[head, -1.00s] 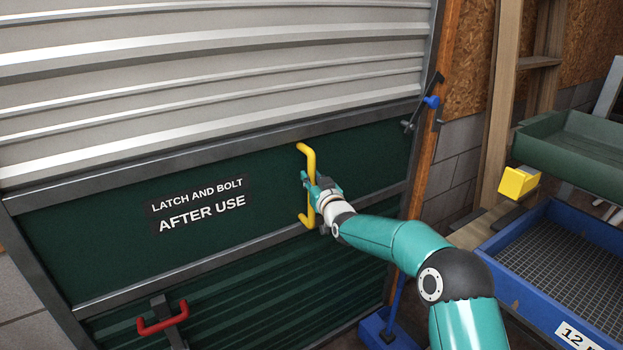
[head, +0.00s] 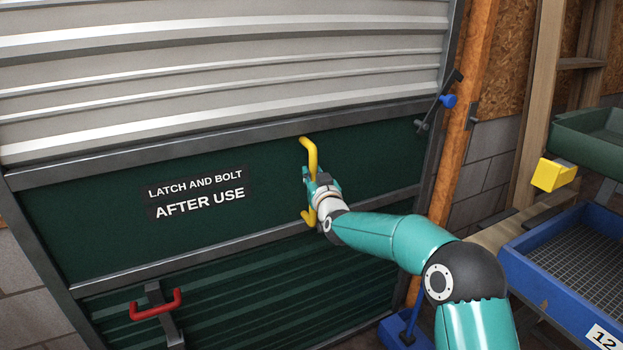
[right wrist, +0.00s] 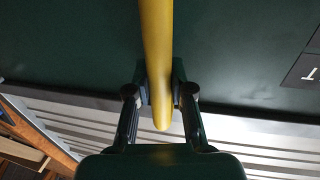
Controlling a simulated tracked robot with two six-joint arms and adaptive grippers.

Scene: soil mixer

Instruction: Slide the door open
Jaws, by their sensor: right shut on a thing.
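The door is a large panel with pale corrugated sheet above and a dark green band (head: 90,225) with grey rails. A yellow upright pull handle (head: 311,152) is fixed on the green band, right of the sign. My right gripper (head: 314,190) is shut on the middle of the yellow handle. In the right wrist view the handle (right wrist: 157,50) runs between the two fingers (right wrist: 160,92). A red handle (head: 156,305) sits on the lower left of the door. A blue-knobbed latch (head: 447,101) is at the door's right edge. My left gripper is out of view.
A wooden post (head: 465,130) stands right of the door. A blue tray with mesh (head: 530,245), a yellow block (head: 553,175) and a green tray (head: 590,140) are at the right. A blue thing (head: 395,330) stands low by the post.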

